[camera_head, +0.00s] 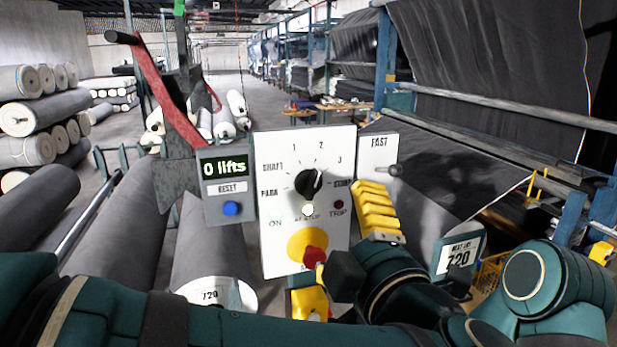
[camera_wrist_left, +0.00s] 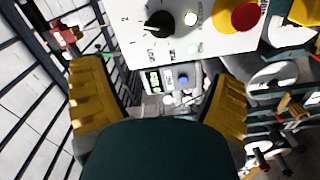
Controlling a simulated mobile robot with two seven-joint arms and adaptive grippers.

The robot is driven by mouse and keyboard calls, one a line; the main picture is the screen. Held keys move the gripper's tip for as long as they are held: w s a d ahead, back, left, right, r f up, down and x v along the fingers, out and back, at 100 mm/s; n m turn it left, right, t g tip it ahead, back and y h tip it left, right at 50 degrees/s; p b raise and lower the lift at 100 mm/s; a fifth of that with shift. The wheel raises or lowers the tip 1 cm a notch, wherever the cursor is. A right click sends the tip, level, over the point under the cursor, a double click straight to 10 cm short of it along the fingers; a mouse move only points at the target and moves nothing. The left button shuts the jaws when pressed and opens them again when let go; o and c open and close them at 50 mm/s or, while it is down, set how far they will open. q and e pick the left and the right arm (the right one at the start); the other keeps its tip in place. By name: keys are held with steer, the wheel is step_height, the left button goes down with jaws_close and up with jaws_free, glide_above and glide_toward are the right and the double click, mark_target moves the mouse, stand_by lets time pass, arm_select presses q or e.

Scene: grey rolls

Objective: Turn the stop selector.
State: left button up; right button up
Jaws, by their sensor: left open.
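The stop selector is a black rotary knob (camera_head: 309,183) on a white control panel (camera_head: 272,235), ringed by marks labelled 1, 2, 3 and words. Its pale pointer mark seems to face up, slightly right, between 2 and 3. The knob also shows at the top of the left wrist view (camera_wrist_left: 158,24). My left gripper (camera_head: 338,246) is open and empty, its yellow fingers apart at the panel's lower right, below and right of the knob. In the left wrist view the gripper (camera_wrist_left: 160,80) has nothing between its fingers and the knob lies beyond them. My right gripper is not visible.
A red mushroom button (camera_head: 315,256) on a yellow disc sits below the knob, close to the fingers. A grey box (camera_head: 228,186) reading "0 lifts" has a blue button. A lever box marked FAST (camera_head: 378,152) stands at right. Grey rolls (camera_head: 112,222) lie at left.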

mark_target(313, 187)
arm_select(q)
steer(key=p+x, duration=0.1)
steer(key=x, duration=1.2)
steer(key=shift+w, duration=0.25)
steer(key=c, duration=1.2)
